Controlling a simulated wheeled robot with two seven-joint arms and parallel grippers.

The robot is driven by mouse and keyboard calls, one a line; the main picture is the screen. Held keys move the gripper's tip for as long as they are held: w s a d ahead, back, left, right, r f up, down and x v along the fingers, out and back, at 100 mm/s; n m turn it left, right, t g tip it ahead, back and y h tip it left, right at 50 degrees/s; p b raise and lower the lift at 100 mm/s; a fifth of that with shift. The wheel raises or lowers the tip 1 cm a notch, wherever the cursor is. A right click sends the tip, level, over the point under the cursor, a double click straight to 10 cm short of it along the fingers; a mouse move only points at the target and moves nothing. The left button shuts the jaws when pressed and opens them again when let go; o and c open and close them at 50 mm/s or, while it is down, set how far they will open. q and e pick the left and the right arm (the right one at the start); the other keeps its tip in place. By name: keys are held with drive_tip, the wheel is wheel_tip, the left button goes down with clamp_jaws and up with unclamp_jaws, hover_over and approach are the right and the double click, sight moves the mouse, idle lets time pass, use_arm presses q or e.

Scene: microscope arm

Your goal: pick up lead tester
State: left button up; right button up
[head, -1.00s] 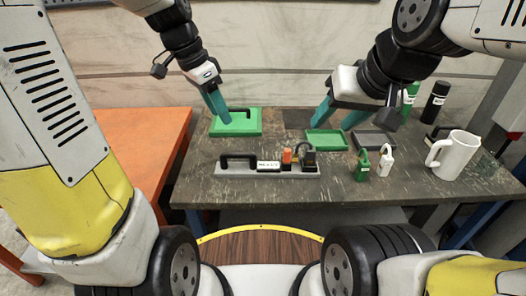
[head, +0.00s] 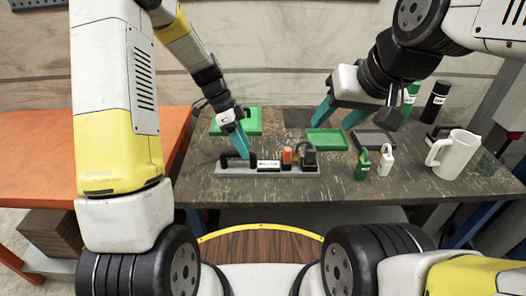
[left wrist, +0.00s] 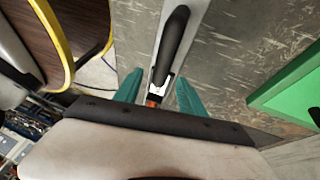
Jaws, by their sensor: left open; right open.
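A long grey bar (head: 228,171) lies on the dark worktop. It carries a black loop handle (head: 226,158), a white labelled block (head: 268,164), an orange block (head: 287,155) and a black block (head: 309,158). I take it to be the lead tester, but its label is too small to read. My left gripper (head: 243,153) is open, pointing down just over the handle end. In the left wrist view the black handle (left wrist: 172,40) lies ahead of and between the open fingers (left wrist: 160,78). My right gripper (head: 335,122) is open and empty above the green tray.
Behind the bar are a green case (head: 250,128), a green tray (head: 327,140) and a dark tray (head: 376,140). The worktop's front edge is clear. An orange table (head: 60,150) is left.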

use_arm(q)
drive_tip(key=shift+x, duration=0.75)
clamp_jaws()
drive_tip(key=shift+r, duration=0.1)
idle(0.8)
